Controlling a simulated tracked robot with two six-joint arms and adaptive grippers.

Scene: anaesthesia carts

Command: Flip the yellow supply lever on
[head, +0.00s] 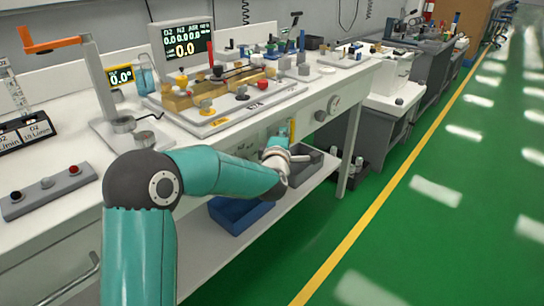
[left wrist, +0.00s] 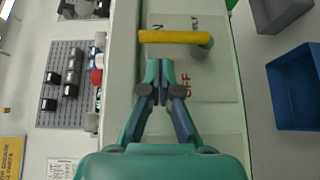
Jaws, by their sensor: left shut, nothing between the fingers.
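The yellow supply lever (left wrist: 172,37) is a bar on a pale plate (left wrist: 222,75) on the cart. In the left wrist view it lies across the picture, just beyond my fingertips, with its bent end at the right. "OFF" is printed beside my fingers; other lettering above is partly hidden. My left gripper (left wrist: 160,64) is shut and empty, its tips close to the lever; I cannot tell whether they touch. In the head view the lever (head: 292,131) shows small on the cart's front, beside the left gripper (head: 283,140). My right gripper is in neither view.
A blue bin (head: 238,214) and a grey bin (head: 306,163) are on the lower shelf. The worktop above holds a valve board (head: 222,120). Green floor at right is clear.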

